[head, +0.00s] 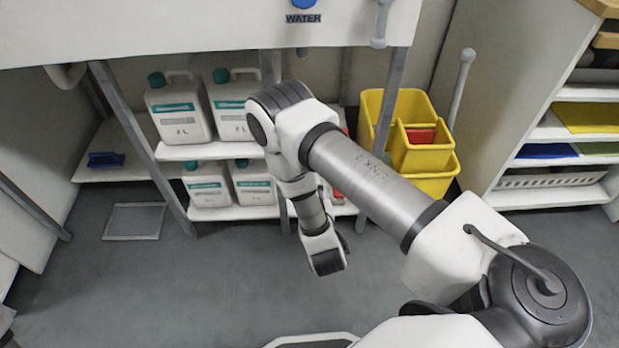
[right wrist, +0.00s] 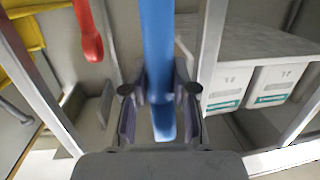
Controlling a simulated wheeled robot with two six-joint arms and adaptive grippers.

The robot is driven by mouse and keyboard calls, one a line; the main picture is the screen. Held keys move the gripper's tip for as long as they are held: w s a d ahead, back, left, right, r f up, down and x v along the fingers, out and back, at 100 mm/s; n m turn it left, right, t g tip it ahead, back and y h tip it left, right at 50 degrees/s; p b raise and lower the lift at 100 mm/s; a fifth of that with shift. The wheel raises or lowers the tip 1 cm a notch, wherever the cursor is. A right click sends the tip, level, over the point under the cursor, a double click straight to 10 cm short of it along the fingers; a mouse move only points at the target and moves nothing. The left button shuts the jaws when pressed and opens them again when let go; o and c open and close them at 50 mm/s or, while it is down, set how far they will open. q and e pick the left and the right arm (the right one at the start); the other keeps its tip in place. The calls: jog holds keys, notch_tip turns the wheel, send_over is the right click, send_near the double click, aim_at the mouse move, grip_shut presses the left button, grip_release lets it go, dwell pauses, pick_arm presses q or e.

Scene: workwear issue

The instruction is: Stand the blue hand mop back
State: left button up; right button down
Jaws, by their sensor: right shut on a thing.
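The blue hand mop (right wrist: 158,40) shows in the right wrist view as a long blue shaft running down from the top edge between my fingers. Its lower tip ends just below the fingers, and its far end is out of frame. My right gripper (right wrist: 160,95) is shut on this shaft. In the head view my right arm reaches over the floor in front of the shelves. Its wrist hides the fingers, and the mop cannot be made out there. My left gripper is in neither view.
White jugs (head: 180,107) with teal caps stand on shelves under the counter. A yellow bucket (head: 436,150) stands beside them. A red handle (right wrist: 88,30) hangs left of the mop in the wrist view. Table legs (head: 143,150) stand in front of the shelves. The grey floor (head: 180,290) is mostly clear.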

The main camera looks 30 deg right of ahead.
jog(key=s+d+f+b+x, duration=0.1)
jog(key=b+x, duration=0.6)
jog(key=x, duration=0.8)
jog(key=shift+w+d+f, duration=0.25)
jog(key=shift+d+f, duration=0.1)
jog(key=shift+d, duration=0.2)
jog(key=c, duration=0.8)
grip_release()
jog(key=shift+c, duration=0.2)
jog(key=shift+s+a, duration=0.1)
jog(key=shift+s, duration=0.05)
